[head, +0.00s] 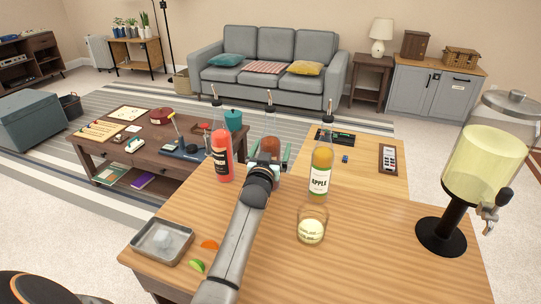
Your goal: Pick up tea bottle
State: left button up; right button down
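A reddish-brown bottle (270,146), likely the tea bottle, stands upright with a dark pourer top near the far edge of the wooden bar table (390,245). My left gripper (268,150) is in front of it, its fingers spread to either side of the bottle with small gaps visible. The gripper and wrist hide the bottle's lower part and any label. Whether the fingertips reach fully around it cannot be told. My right gripper is not in view.
A glass (311,226) stands nearer. A metal tray (162,243), lime wedge (197,265) and large drink dispenser (484,160) are also there. The table's right front is clear.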

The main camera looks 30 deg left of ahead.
pick_arm(q)
jog(key=shift+w, duration=0.3)
jog(key=shift+a, duration=0.1)
grip_shut()
jog(key=shift+r, duration=0.25)
dwell(0.6)
